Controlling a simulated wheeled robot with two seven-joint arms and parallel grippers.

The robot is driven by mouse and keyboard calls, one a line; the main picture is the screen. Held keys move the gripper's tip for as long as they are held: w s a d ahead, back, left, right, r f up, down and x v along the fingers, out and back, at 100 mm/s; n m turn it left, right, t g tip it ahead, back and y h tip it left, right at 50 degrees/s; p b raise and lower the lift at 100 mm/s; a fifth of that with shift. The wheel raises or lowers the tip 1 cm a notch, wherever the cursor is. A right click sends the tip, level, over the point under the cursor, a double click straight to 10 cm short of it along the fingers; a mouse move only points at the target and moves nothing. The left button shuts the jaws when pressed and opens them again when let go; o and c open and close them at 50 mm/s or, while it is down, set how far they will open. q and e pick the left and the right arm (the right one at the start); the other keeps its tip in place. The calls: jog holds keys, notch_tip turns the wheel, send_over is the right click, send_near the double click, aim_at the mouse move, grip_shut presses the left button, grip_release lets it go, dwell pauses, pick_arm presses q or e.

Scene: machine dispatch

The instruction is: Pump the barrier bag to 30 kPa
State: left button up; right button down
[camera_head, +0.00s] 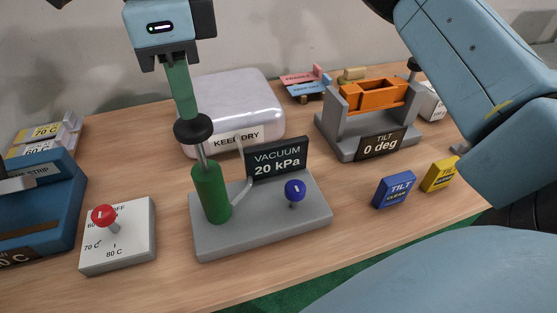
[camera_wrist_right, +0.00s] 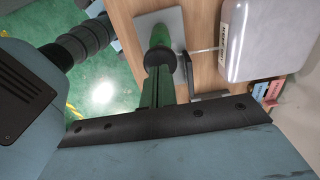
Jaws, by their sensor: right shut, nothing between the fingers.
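The vacuum pump (camera_head: 211,190) has a green cylinder, a rod and a black round knob (camera_head: 193,130), on a grey base (camera_head: 250,235). Its display (camera_head: 277,159) reads VACUUM 20 kPa. The rod is visible between knob and cylinder. The silvery barrier bag (camera_head: 230,100), labelled KEEP DRY, lies behind, joined by a pale hose. My right gripper (camera_head: 187,115) is shut and empty, its green fingers pointing down with the tips at the knob's top. The knob (camera_wrist_right: 160,58) also shows at the fingertips in the right wrist view. My left gripper is not in view.
A blue-knobbed control (camera_head: 295,190) stands on the pump base. A red-knobbed temperature box (camera_head: 117,240) and a blue strip machine (camera_head: 50,215) are at left. An orange tilt fixture (camera_head: 375,145) reads 0 deg; blue (camera_head: 394,190) and yellow (camera_head: 440,174) blocks stand before it.

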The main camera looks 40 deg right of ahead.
jog(key=shift+r+p, duration=1.15)
jog(key=shift+r, duration=0.8)
